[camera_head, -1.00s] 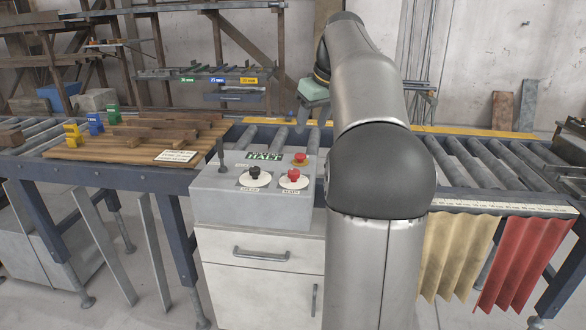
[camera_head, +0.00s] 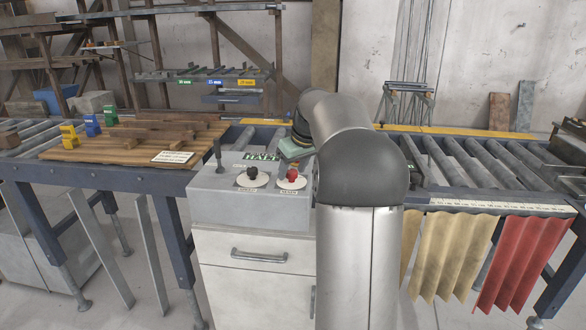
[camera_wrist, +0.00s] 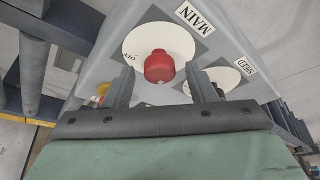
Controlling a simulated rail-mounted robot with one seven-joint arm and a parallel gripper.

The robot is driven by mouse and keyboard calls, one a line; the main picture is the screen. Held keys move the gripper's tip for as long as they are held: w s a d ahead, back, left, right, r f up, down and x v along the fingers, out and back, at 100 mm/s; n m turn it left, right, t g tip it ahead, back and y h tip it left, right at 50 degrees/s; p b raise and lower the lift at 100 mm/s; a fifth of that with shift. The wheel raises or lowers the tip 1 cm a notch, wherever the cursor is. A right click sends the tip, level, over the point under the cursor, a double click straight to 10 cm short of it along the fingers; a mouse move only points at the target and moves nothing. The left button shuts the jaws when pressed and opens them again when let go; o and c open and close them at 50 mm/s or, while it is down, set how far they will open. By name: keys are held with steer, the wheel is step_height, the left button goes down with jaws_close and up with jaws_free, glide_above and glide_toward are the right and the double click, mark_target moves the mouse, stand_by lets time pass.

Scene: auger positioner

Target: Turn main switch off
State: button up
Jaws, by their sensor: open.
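The main switch is a red knob (camera_wrist: 159,67) on a round white dial, beside a plate reading MAIN in the wrist view. Part of its dial lettering, seemingly OFF, shows near the left finger. In the head view the red knob (camera_head: 292,174) sits at the right front of the grey control box (camera_head: 235,205). My gripper (camera_wrist: 160,78) is open, its two dark fingers on either side of the red knob in the picture. Contact cannot be told. In the head view my gripper (camera_head: 297,152) is just behind and above the knob, its fingers mostly hidden.
A black knob (camera_head: 253,173) marked SPEED in the wrist view is left of the red one. A green display (camera_head: 262,156) and upright lever (camera_head: 219,155) are on the box. A red-yellow button (camera_wrist: 103,89) is close to the left finger.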

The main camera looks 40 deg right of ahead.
steer(key=c, duration=1)
steer(key=shift+o, duration=0.3)
steer(key=shift+m, duration=0.4)
steer(key=m+h, duration=0.1)
steer(key=m, duration=0.2)
steer(key=shift+a+m+h, duration=0.2)
steer(key=shift+m+h, duration=0.1)
steer(key=shift+h, duration=0.1)
steer(key=m+p, duration=0.1)
steer(key=m, duration=0.1)
steer(key=m+g+h, duration=0.1)
steer(key=m, duration=0.1)
steer(key=shift+w+a+m+p, duration=0.1)
steer(key=shift+w+m+p, duration=0.05)
steer(key=shift+m+p, duration=0.2)
steer(key=m+g+p, duration=0.1)
steer(key=m, duration=0.1)
steer(key=m+h, duration=0.1)
steer(key=m, duration=0.2)
steer(key=shift+w+r+g+h+p, duration=0.1)
steer(key=shift+g+h+p, duration=0.2)
steer(key=shift+g+p, duration=0.1)
steer(key=shift+w+m+g+p, duration=0.1)
steer(key=shift+m+g+p, duration=0.55)
steer(key=shift+m, duration=1.3)
